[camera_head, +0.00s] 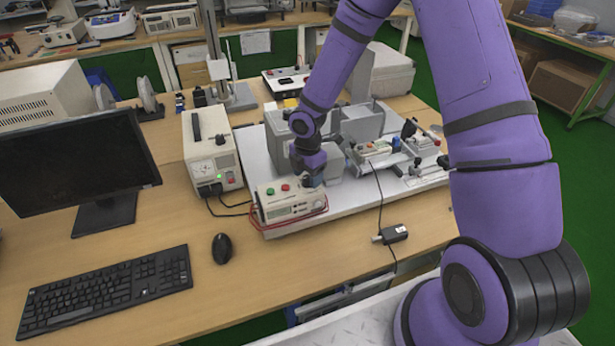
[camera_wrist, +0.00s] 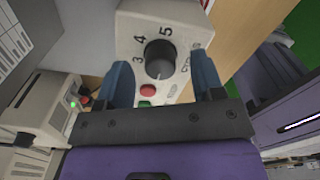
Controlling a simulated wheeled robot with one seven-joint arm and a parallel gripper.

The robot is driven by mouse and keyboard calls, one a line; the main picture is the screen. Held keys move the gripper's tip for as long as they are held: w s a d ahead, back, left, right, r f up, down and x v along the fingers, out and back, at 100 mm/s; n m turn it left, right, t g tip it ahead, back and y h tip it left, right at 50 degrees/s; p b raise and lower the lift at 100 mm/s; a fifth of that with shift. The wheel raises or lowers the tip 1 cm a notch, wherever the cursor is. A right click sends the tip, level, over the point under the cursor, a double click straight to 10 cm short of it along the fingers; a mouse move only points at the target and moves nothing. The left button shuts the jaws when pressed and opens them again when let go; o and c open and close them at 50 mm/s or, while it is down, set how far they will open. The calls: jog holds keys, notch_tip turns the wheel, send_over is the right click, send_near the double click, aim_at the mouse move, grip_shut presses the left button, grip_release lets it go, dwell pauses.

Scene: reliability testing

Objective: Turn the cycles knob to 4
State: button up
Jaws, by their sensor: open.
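The cycles knob (camera_wrist: 159,56) is a round black dial on a beige control box (camera_wrist: 195,17) in the wrist view. The digits 3, 4 and 5 are printed around it. I cannot tell which digit its pointer faces. A red button (camera_wrist: 148,90) and a green button lie just below it in the wrist view. My gripper (camera_wrist: 160,66) is open, with one blue finger on each side of the knob; contact is not clear. In the head view, my gripper (camera_head: 311,180) is at the right end of the beige box (camera_head: 288,212) and hides the knob.
A beige power unit (camera_head: 211,153) stands left of the box. Red wires run along the box's front, and black cables cross the bench. A monitor (camera_head: 75,165), keyboard (camera_head: 105,292) and mouse (camera_head: 222,248) are at the left. A small black adapter (camera_head: 394,233) lies at the right.

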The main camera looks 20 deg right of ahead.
jog(key=shift+f, duration=0.5)
jog(key=c, duration=0.9)
